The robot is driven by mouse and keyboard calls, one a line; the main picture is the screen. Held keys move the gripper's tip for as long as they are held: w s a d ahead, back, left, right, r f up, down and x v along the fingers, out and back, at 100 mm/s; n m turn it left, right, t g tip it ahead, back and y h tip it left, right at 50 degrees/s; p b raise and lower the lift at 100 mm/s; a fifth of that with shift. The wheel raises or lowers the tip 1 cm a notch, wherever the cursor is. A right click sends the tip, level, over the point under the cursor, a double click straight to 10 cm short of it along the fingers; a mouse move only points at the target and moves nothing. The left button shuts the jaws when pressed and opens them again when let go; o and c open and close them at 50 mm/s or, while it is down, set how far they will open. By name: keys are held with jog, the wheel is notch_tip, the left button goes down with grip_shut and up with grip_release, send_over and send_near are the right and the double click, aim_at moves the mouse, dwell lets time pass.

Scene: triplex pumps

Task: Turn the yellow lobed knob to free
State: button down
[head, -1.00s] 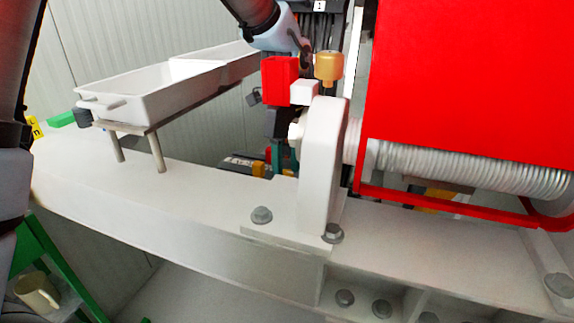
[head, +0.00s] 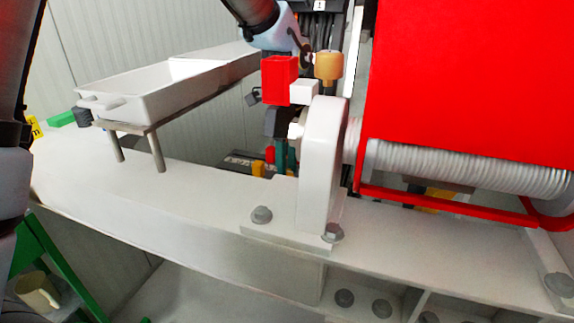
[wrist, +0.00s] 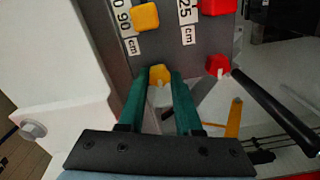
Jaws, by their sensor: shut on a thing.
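The yellow lobed knob (wrist: 159,74) is on the dark panel (wrist: 190,48) in the wrist view. It sits between the tips of my gripper's green fingers (wrist: 162,78), which are closed on it. A pale mark shows on its near side; the fingers hide parts of its sides. In the head view, the green fingers (head: 285,158) point down behind the white upright bracket, and the grip on the knob cannot be made out there.
Another yellow knob (wrist: 145,16) and two red knobs (wrist: 217,64) are nearby on the panel. A black rod (wrist: 275,112) runs along the right. In the head view, a white bracket (head: 322,165) and red guard (head: 470,80) stand close by. A white tray (head: 150,98) is at left.

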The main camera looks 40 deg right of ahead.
jog(key=n, duration=1.3)
jog(key=shift+a, duration=0.1)
jog(key=n, duration=0.4)
jog(key=shift+n, duration=0.4)
jog(key=c, duration=0.6)
grip_release()
